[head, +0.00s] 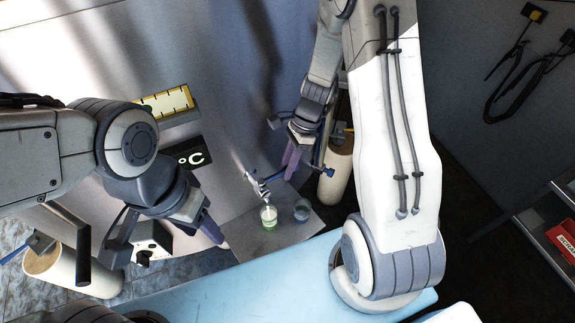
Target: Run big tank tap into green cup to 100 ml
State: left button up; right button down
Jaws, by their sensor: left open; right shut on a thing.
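The green cup (268,216) stands upright on a grey stand (255,238) under the steel tap (257,187) on the big tank (230,75). Pale liquid shows inside the cup; its level against any mark is too small to read. A stream from the tap is not clear to see. My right gripper (289,168) is at the tap, shut on what looks like its blue lever (271,176), partly hidden by the fingers. My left gripper (213,232) is open and empty, left of the green cup and apart from it.
A blue cup (301,211) stands right of the green cup on the same stand. A temperature display (192,156) and a yellow-framed plate (167,103) are on the tank. Cream posts (72,270) flank the stand. A light blue surface (215,291) lies in front.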

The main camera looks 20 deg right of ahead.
jog(key=shift+w+r+n+p, duration=0.2)
jog(key=shift+w+n+p, duration=0.2)
jog(key=shift+n+p, duration=0.1)
jog(key=shift+w+a+f+n+g+h+p, duration=0.1)
jog(key=shift+w+n+g+h+p, duration=0.1)
jog(key=shift+w+n+g, duration=0.25)
jog(key=shift+w+a+f+n+g+h+p, duration=0.15)
jog(key=shift+w+n+h, duration=0.1)
jog(key=shift+n, duration=0.4)
jog(key=shift+r, duration=0.1)
jog(key=c, duration=0.7)
grip_release()
